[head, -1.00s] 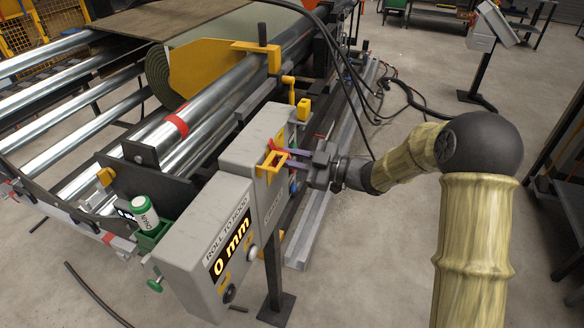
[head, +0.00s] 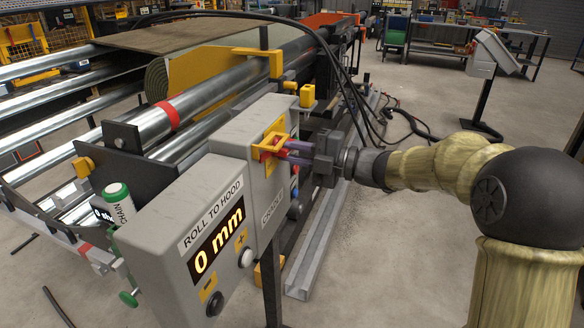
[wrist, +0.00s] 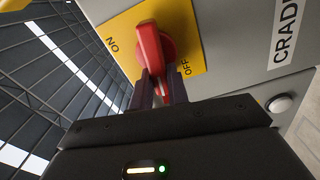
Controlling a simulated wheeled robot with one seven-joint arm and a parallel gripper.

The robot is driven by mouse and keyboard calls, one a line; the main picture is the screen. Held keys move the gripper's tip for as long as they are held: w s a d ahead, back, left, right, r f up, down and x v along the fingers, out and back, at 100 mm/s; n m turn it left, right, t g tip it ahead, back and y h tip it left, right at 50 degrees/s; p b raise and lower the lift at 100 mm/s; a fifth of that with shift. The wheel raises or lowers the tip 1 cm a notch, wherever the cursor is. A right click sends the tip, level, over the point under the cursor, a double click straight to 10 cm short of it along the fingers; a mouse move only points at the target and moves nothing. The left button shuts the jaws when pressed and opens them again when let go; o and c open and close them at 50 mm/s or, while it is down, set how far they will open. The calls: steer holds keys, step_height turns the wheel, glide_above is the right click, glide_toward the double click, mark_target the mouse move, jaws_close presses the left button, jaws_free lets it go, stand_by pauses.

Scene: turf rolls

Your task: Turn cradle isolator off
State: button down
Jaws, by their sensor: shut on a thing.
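The cradle isolator is a red rotary handle (wrist: 150,45) on a yellow plate (wrist: 190,22), marked ON at left and OFF at lower right in the wrist view. The plate also shows on the side of the grey control box (head: 262,126) in the head view. My gripper (wrist: 160,88) is shut on the red handle, one dark finger on each side of its lower end. In the head view my gripper (head: 285,150) reaches the handle from the right. The handle's long axis runs nearly upright in the wrist view, between the two marks. Its gripped end is partly hidden.
The roll to hood box (head: 205,240) with a 0 mm display stands in front, left of my gripper. A white pilot button (wrist: 279,103) sits near the isolator. Rollers (head: 200,100) and a turf roll lie behind. Black cables (head: 350,75) hang behind my gripper.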

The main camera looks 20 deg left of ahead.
steer(key=shift+f+n+b, duration=0.25)
steer(key=shift+n+b, duration=0.75)
steer(key=shift+b, duration=0.2)
steer(key=c, duration=1.4)
jaws_free()
steer(key=shift+o, duration=0.2)
steer(key=s+d+p, duration=0.1)
steer(key=d, duration=1.6)
steer(key=shift+s+d, duration=0.2)
steer(key=shift+s, duration=0.05)
steer(key=shift+w, duration=0.1)
